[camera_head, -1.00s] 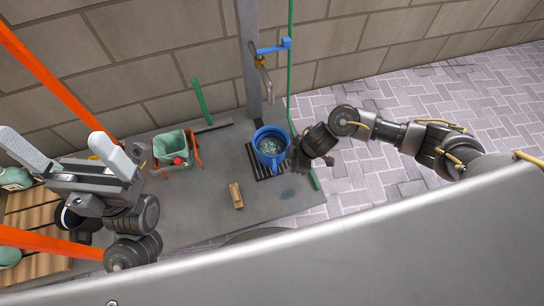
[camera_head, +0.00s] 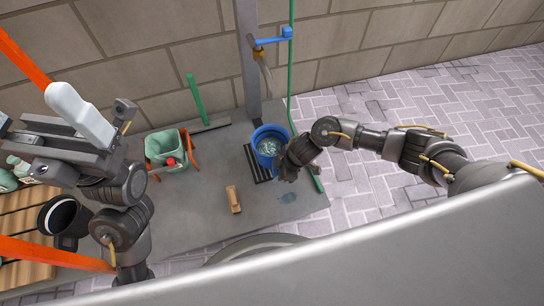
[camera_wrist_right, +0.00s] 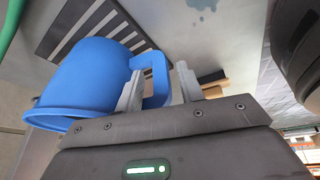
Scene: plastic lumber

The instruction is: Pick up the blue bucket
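The blue bucket (camera_head: 269,139) stands upright on a dark slotted drain grate under the tap, and something pale and rippled shows inside it. My right gripper (camera_head: 286,166) is at the bucket's lower right side in the head view. In the right wrist view the bucket (camera_wrist_right: 88,82) is at the left, its looped handle (camera_wrist_right: 156,82) pointing at my gripper. The right fingers (camera_wrist_right: 160,68) are apart, one on each side of the handle; I cannot tell whether they touch it.
A tap (camera_head: 266,57) with a blue lever hangs above the bucket. A green hose (camera_head: 290,80) runs down just right of it. A green bin (camera_head: 168,149) and a wooden brush (camera_head: 233,199) are left of the bucket. Paving at the right is clear.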

